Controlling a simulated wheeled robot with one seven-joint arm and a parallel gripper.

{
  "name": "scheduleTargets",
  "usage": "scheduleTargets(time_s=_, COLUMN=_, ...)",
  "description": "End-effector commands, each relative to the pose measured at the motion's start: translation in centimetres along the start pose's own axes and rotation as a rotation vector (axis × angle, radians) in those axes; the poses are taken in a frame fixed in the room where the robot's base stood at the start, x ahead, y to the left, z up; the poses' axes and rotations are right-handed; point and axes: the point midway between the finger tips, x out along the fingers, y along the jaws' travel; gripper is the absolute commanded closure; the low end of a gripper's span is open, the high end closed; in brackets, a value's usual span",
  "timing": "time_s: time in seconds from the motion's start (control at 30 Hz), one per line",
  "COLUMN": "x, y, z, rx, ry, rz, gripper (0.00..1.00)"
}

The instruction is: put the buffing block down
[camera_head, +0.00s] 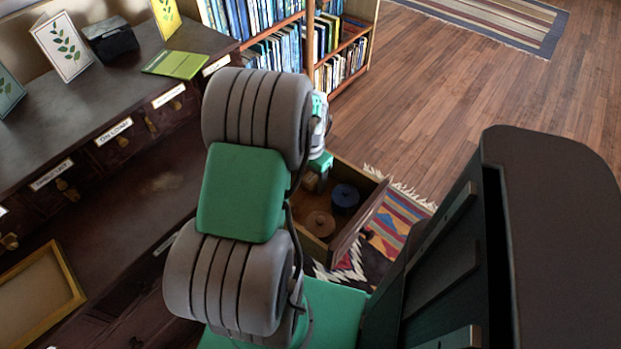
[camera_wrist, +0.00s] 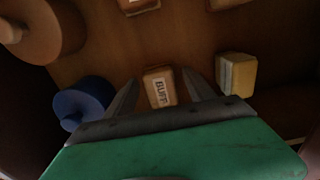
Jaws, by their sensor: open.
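The buffing block, a small tan-orange block with a white label reading BUFF (camera_wrist: 159,88), shows in the wrist view between the fingers of my gripper (camera_wrist: 162,84). The fingers are spread, one on each side of the block, with gaps visible beside it. The block appears to rest on the wooden floor of the open drawer (camera_head: 347,243); its lower end is hidden by my gripper. In the head view my arm hides most of the gripper and I cannot pick out the buffing block there.
A blue round object (camera_head: 345,197) and a tan round object (camera_head: 320,223) lie in the drawer. A yellowish block (camera_wrist: 238,75) is right of my gripper in the wrist view, with other blocks at its top edge. The dark cabinet (camera_head: 130,145) stands left; wooden floor (camera_head: 440,90) is open beyond.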

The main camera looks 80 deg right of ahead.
Motion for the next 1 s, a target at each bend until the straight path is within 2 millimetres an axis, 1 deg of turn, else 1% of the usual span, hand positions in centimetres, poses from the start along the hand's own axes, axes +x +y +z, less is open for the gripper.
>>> scheduleTargets(time_s=0.17, x=-3.9, y=-0.1, z=-0.2, rx=0.000, ry=0.006, rz=-0.003, gripper=0.37)
scheduleTargets(time_s=0.3, x=-7.7, y=-0.1, z=-0.1, rx=0.000, ry=0.006, rz=-0.003, gripper=0.37)
scheduleTargets(time_s=0.4, x=-9.8, y=-0.1, z=-0.1, rx=0.000, ry=0.004, rz=-0.002, gripper=0.37)
scheduleTargets(time_s=0.5, x=-11.2, y=0.0, z=-0.1, rx=0.000, ry=0.003, rz=-0.002, gripper=0.37)
scheduleTargets(time_s=0.63, x=-11.9, y=0.0, z=0.0, rx=0.000, ry=0.000, rz=0.000, gripper=0.37)
scheduleTargets(time_s=1.0, x=-12.1, y=-0.2, z=0.1, rx=-0.008, ry=0.002, rz=-0.001, gripper=0.37)
